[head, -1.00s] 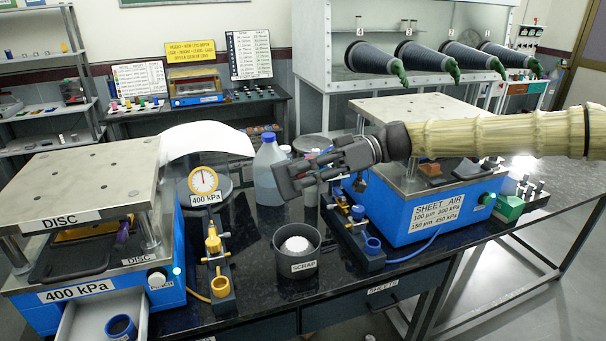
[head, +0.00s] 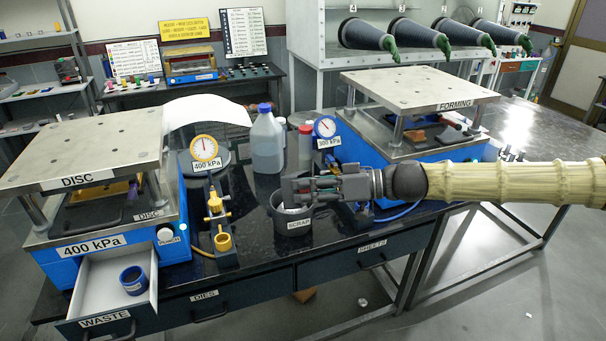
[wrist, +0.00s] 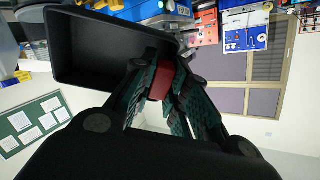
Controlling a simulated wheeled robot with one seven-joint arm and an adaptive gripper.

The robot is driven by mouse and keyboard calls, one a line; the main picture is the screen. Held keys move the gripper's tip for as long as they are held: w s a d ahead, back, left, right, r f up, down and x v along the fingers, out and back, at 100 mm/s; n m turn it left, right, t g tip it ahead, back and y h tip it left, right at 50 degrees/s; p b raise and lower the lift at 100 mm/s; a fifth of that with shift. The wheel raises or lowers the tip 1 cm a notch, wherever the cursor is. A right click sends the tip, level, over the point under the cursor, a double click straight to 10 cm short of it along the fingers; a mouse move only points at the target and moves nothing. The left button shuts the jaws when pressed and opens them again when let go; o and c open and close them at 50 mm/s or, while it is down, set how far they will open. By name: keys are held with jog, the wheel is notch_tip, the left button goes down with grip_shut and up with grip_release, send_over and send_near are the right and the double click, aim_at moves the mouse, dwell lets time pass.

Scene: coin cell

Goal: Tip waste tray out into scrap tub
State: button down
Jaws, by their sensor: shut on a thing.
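My gripper (head: 322,187) reaches in from the right, level, at the scrap tub. In the wrist view its fingers (wrist: 160,82) are shut on a red grip piece (wrist: 161,80) at a black rectangular tray (wrist: 108,48), which I take to be the waste tray. The tray's open side faces the wrist camera, and the part of its inside that shows looks bare. The grey round scrap tub (head: 292,225), labelled SCRAP, stands on the bench. My gripper and the held tray hide most of its mouth; I cannot tell whether they touch it.
An open drawer labelled WASTE (head: 97,275) holds a blue cup (head: 134,280). The DISC press (head: 85,165) is left and the FORMING press (head: 415,90) right.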

jog(key=d+f+m+t+h, duration=0.6)
jog(key=f+m+h, duration=0.1)
jog(key=f, duration=0.5)
jog(key=d+f+m+t+h, duration=0.6)
jog(key=f+m+t+h, duration=0.1)
jog(key=f, duration=0.5)
jog(key=shift+s+m+h, duration=0.15)
jog(key=shift+m+h, duration=0.55)
jog(key=shift+m, duration=0.2)
